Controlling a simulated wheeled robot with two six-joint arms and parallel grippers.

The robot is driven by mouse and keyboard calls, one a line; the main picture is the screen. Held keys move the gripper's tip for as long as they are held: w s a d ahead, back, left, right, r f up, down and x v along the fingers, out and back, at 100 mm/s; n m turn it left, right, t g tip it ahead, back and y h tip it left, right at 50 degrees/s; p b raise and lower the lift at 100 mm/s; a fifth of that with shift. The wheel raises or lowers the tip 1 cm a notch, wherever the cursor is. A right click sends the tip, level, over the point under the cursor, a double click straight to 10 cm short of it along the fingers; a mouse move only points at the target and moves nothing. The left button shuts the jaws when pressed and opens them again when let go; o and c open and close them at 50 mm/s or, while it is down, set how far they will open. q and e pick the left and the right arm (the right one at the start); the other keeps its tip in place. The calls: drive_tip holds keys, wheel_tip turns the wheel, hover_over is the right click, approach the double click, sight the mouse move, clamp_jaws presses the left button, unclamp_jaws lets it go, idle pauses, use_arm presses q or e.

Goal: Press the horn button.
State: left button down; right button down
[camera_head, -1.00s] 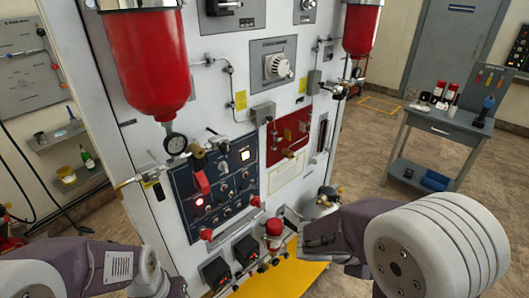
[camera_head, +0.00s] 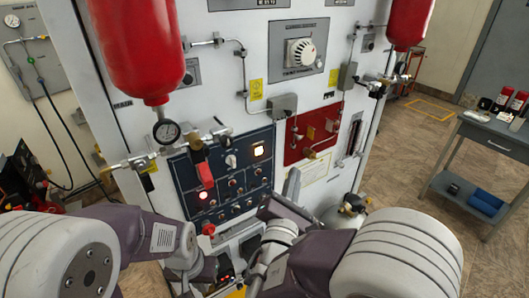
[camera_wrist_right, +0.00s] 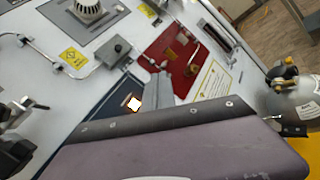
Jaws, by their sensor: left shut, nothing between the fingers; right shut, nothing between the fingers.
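The dark blue control panel (camera_head: 222,178) on the white cabinet holds rows of small buttons and knobs, a lit square lamp (camera_head: 259,151) and a glowing red light (camera_head: 203,195). The labels are too small to read, so I cannot tell which is the horn button. My right gripper (camera_head: 292,182) is shut and empty, in front of the panel's right edge. In the right wrist view its grey fingers (camera_wrist_right: 159,86) point toward the cabinet beside the lit lamp (camera_wrist_right: 134,103). My left gripper (camera_head: 206,268) is shut and low, below the panel; its fingertips are hard to make out.
Red cylinders (camera_head: 138,45) hang above. A red plate (camera_head: 311,132) with piping is to the right. A side table (camera_head: 490,140) stands farther right.

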sight(259, 151)
drive_tip(key=w+a+y+p, duration=0.1)
drive_tip(key=w+a, duration=0.5)
drive_tip(key=a, duration=0.1)
drive_tip(key=shift+w+n, duration=0.15)
drive_tip(key=shift+n, duration=0.15)
idle(0.5)
drive_tip(key=shift+w+f, duration=0.1)
idle(1.8)
drive_tip(key=shift+w+a, duration=0.25)
drive_tip(key=shift+w+a, duration=0.2)
drive_tip(key=shift+w, duration=0.1)
idle(0.6)
idle(0.4)
drive_tip(key=shift+s+d+b, duration=0.45)
drive_tip(key=shift+s+b, duration=0.2)
